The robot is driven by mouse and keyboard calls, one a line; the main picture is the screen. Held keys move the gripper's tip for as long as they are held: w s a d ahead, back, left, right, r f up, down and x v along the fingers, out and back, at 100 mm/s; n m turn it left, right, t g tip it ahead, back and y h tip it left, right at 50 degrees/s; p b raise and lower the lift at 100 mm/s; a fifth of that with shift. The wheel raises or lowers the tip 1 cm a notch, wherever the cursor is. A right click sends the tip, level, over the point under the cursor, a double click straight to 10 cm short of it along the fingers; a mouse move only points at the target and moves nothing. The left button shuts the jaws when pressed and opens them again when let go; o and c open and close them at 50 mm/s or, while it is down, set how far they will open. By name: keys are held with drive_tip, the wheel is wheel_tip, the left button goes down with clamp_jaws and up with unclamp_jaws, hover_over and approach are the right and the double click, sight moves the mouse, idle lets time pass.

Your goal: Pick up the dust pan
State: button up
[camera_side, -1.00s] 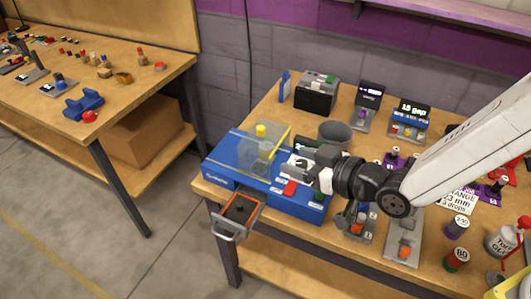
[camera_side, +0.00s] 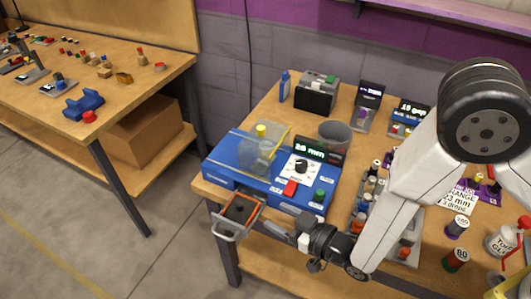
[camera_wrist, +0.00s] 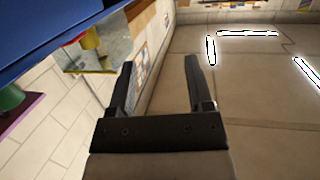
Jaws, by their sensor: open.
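No separate object is clearly recognisable as a dust pan. An open drawer-like pan (camera_side: 238,210), dark inside with orange edging and a pale loop handle, juts from the front of the blue machine (camera_side: 225,157). I cannot tell whether this is the dust pan. My gripper (camera_side: 272,227) is low in front of the machine, right of the pan and apart from it. In the wrist view my gripper (camera_wrist: 160,62) is open, with nothing between its fingers. The blue machine's edge (camera_wrist: 50,25) shows at the upper left there.
The machine carries a clear cover, a "26 mm" display (camera_side: 316,150), a black dial (camera_side: 301,167), a red switch (camera_side: 290,187) and a green knob (camera_side: 319,195). A grey bin (camera_side: 334,134) stands behind. Small parts crowd the table's right side. Open floor lies front left.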

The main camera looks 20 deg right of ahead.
sight(240, 204)
drive_tip(key=shift+f, duration=1.8)
drive_tip(key=shift+w, duration=0.1)
drive_tip(key=shift+x, duration=3.3)
drive_tip(key=shift+w+a, duration=0.15)
drive_tip(key=shift+x, duration=2.4)
clamp_jaws()
